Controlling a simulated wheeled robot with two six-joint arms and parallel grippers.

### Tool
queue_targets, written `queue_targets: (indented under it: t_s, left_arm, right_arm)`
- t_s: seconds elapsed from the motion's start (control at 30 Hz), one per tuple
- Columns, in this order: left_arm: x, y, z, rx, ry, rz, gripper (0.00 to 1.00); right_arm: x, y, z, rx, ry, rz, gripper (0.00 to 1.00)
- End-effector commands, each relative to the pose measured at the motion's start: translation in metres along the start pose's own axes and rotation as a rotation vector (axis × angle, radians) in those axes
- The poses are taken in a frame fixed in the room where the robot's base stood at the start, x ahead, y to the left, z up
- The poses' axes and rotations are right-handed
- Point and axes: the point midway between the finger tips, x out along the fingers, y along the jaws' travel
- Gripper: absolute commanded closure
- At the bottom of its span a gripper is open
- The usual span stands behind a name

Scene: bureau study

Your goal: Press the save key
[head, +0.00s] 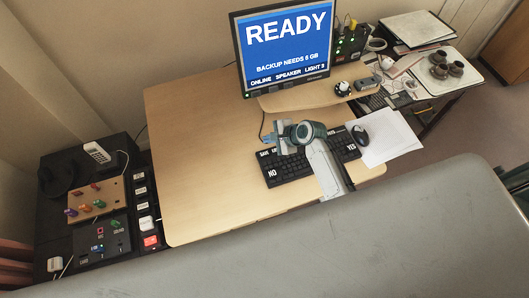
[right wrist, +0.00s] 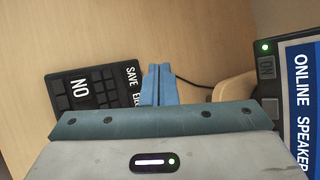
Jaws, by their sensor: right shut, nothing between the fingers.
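The black keyboard (head: 290,170) lies on the wooden desk, with large NO and YES labels at its two ends. The save key (head: 265,153) is at its far left corner in the head view; in the right wrist view its SAVE label (right wrist: 131,76) reads sideways, just left of the fingers. My right gripper (head: 267,138) is over the desk by the keyboard's far left edge. Its blue fingers (right wrist: 158,68) are shut and empty, beside the SAVE label in the picture. Their height above the desk is hard to tell. Part of the keyboard is hidden behind my right arm. My left gripper is not in view.
A monitor (head: 284,47) reading READY stands behind the keyboard. A black side unit (head: 50,215) with control panels stands left. The desk's left part is clear.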

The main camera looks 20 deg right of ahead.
Motion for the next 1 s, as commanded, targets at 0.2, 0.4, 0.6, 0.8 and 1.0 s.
queue_targets:
  t_s: [0.2,0.4,0.6,0.8,1.0]
  left_arm:
    - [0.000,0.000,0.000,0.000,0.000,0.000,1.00]
    - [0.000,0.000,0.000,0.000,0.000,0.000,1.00]
    - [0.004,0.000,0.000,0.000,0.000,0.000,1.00]
    - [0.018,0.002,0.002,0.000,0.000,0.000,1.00]
    - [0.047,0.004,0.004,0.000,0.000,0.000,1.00]
  right_arm:
    - [0.009,-0.009,-0.001,0.086,-0.018,-0.017,1.00]
    - [0.008,-0.009,0.000,0.084,-0.018,-0.017,1.00]
    - [0.011,-0.006,-0.002,0.083,-0.017,-0.016,1.00]
    - [0.023,0.003,-0.010,0.082,-0.017,-0.016,1.00]
    - [0.041,0.016,-0.021,0.082,-0.016,-0.017,1.00]
